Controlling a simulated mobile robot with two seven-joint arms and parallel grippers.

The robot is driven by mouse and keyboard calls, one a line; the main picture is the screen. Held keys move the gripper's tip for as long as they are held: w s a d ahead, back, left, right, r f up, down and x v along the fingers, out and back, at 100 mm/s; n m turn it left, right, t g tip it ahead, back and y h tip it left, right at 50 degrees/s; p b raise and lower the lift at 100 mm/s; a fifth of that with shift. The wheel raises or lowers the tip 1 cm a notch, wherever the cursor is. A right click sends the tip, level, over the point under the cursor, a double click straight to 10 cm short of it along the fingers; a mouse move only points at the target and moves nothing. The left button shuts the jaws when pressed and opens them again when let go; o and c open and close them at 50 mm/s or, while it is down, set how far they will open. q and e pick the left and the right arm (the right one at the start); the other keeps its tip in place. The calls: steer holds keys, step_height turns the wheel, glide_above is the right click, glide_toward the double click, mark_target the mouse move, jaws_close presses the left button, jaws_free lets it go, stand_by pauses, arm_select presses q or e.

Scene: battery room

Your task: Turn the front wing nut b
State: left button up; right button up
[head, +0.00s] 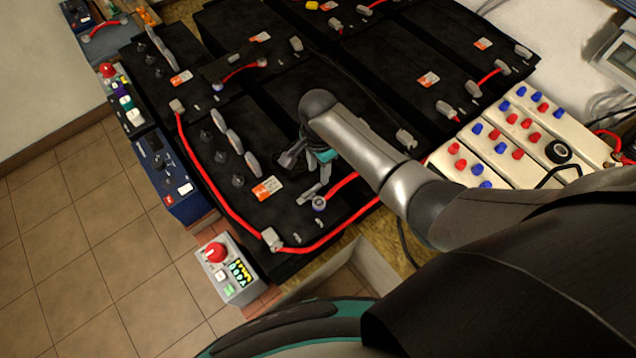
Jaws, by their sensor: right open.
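My right gripper (301,160) is open above the front black battery (285,220), left of and below my arm's bent wrist. Its fingers are small and partly hidden by the wrist. A grey, wing-shaped piece (308,193), possibly the front wing nut, sits by a ring terminal (319,203) at the end of a short red cable (342,185). It lies just below the gripper in the picture, and the two look apart. No label tells which nut is b. My left gripper is not in view.
A long red cable (190,150) runs along the battery's left edge to a grey clamp (271,238). Grey caps (233,140) stand on the battery. A control box (228,268) is at the lower left. Pale blocks with red and blue knobs (500,140) are at right.

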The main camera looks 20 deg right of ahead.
mark_target(318, 185)
step_height(318, 185, down, 6)
steer(key=shift+f+b, duration=0.25)
steer(key=shift+b, duration=0.85)
jaws_close()
